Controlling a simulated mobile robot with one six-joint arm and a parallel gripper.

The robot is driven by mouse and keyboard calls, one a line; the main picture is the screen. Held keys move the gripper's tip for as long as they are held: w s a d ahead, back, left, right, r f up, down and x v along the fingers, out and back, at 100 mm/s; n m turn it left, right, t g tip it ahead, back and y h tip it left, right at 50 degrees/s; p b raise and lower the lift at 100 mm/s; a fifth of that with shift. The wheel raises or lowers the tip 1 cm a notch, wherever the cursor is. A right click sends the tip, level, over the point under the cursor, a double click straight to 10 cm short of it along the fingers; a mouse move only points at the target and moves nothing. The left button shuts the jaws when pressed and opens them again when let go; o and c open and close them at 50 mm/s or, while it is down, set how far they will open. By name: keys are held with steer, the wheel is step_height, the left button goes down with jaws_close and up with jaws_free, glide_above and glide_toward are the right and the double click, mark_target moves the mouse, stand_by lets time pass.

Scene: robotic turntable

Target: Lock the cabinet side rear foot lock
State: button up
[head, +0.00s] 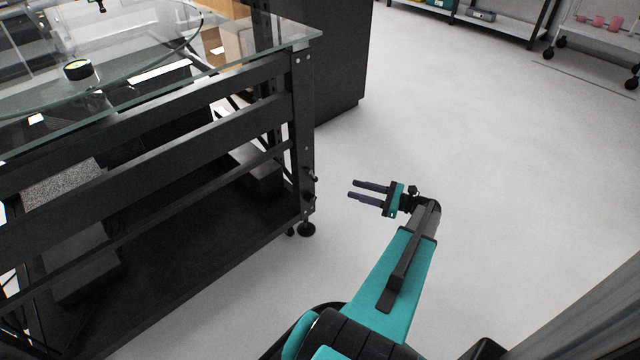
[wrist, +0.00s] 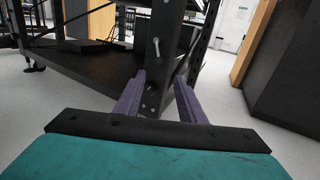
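A black table frame (head: 230,118) with a glass top fills the left of the head view. Its near right leg (head: 300,130) carries small dark lock fittings (head: 311,180) low down, above a round foot (head: 306,230). In the wrist view, the leg shows a pale lever (wrist: 154,50) and, below it, a small round fitting (wrist: 150,88). I cannot tell which fitting is the lock itself. My gripper (head: 351,188) is open and empty, its purple fingers pointing left at the leg with a gap between. In the wrist view, the fingertips (wrist: 159,80) appear either side of the lower leg.
A dark cabinet (head: 340,70) stands behind the table, close to the leg. Clear pale floor (head: 480,150) lies to the right. A white cart (head: 600,45) and shelving (head: 500,25) stand at the far back right.

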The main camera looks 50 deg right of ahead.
steer(key=shift+w, duration=0.1)
steer(key=b+x, duration=0.4)
steer(key=x, duration=0.9)
steer(key=shift+w+a+b, duration=0.25)
steer(key=shift+w+b, duration=0.05)
steer(key=shift+b, duration=0.05)
jaws_close()
